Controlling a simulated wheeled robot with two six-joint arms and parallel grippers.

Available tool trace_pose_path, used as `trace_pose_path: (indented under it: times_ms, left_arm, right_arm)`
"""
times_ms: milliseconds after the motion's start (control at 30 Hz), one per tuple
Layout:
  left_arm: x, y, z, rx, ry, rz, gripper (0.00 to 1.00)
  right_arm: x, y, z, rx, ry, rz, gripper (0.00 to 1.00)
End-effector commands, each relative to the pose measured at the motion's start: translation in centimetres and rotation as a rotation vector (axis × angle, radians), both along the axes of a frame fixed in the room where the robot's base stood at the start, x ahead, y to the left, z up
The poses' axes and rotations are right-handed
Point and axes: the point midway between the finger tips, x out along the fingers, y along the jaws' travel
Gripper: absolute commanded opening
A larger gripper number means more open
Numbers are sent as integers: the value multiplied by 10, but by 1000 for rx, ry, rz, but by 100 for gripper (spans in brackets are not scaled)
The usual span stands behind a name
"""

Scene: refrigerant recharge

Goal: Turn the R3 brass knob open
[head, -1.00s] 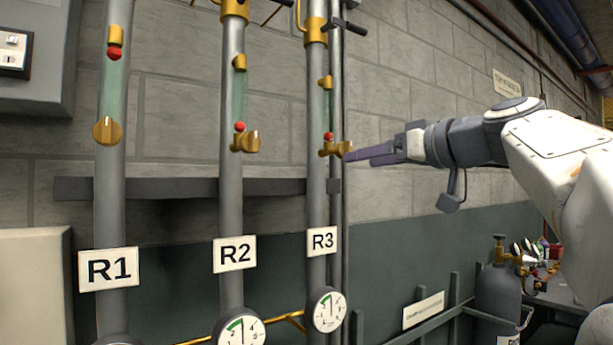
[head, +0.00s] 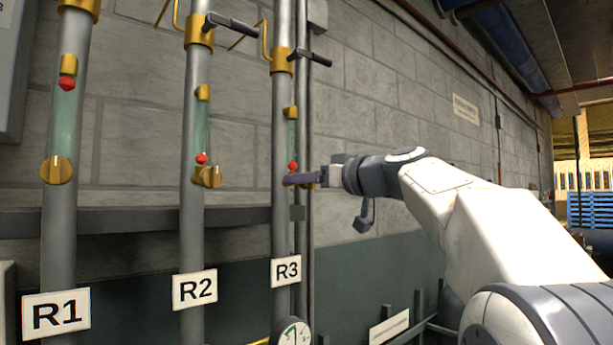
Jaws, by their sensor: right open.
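The R3 brass knob (head: 309,185) is on the right-hand grey pipe, below its green sight tube and red ball (head: 292,166). The R3 sign (head: 285,271) is lower on the same pipe. My left gripper is not in view.
The R2 knob (head: 207,177) and R1 knob (head: 56,170) are on pipes to the left. Black-handled valves (head: 310,57) stick out above. A dark horizontal rail (head: 130,219) runs behind the pipes. A round gauge (head: 292,333) is below R3.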

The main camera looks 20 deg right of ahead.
Motion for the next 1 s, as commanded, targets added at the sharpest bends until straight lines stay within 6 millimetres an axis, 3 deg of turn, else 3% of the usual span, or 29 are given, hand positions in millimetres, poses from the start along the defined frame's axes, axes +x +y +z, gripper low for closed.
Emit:
trace_pose_path:
  times_ms: [167,233,367,733,1000]
  left_arm:
    - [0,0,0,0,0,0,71]
    - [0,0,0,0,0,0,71]
    - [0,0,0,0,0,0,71]
    - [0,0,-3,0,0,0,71]
    - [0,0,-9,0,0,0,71]
  right_arm:
    - [0,0,0,0,0,0,71]
    - [0,0,0,0,0,0,52]
    - [0,0,0,0,0,0,2]
    - [0,-1,-1,43,16,-1,0]
    - [0,-1,-1,205,73,-1,0]
